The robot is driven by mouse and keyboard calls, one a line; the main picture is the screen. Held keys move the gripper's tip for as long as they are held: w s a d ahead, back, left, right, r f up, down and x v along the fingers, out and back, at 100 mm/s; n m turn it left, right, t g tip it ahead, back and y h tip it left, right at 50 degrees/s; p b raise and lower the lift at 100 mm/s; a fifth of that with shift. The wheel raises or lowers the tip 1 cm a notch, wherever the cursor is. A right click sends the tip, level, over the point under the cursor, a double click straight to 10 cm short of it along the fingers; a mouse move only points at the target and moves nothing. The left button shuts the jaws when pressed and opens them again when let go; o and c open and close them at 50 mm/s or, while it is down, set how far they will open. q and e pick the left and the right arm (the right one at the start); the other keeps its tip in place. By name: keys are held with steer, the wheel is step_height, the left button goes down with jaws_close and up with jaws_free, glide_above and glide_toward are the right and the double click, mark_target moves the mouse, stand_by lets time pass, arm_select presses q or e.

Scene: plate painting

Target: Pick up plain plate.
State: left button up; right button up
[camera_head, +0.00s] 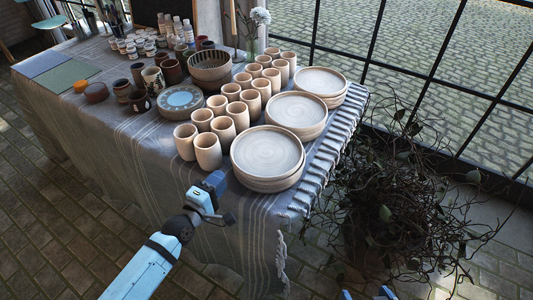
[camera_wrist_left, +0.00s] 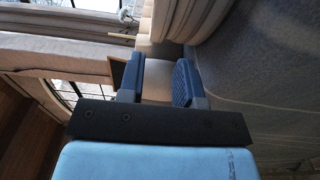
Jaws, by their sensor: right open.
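Three stacks of plain beige plates stand along the table's right side: a near stack (camera_head: 267,152), a middle stack (camera_head: 297,112) and a far stack (camera_head: 320,82). My left gripper (camera_head: 217,183) is at the table's front edge, just left of the near stack and apart from it. In the left wrist view its two blue fingers (camera_wrist_left: 160,82) are spread, with a pale surface showing between and beyond them; I cannot tell which object that is. My right gripper (camera_head: 368,294) shows only as blue tips at the bottom edge, apart from each other, far from the plates.
Several plain cups (camera_head: 207,151) stand close left of the plates. A blue painted plate (camera_head: 180,98), bowls (camera_head: 209,66), dark cups and paint jars are farther back. The striped tablecloth (camera_head: 130,150) is clear at front left. A dry plant (camera_head: 395,205) stands right of the table.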

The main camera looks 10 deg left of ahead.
mark_target(234, 163)
arm_select(q)
steer(key=x, duration=0.5)
steer(key=shift+w+d+r, duration=0.1)
steer(key=shift+w+d, duration=0.1)
steer(key=shift+w, duration=0.1)
steer(key=c, duration=0.6)
steer(key=shift+r, duration=0.1)
steer(key=shift+w+d+r, duration=0.1)
steer(key=shift+d+r, duration=0.05)
steer(key=shift+r, duration=0.05)
stand_by(0.7)
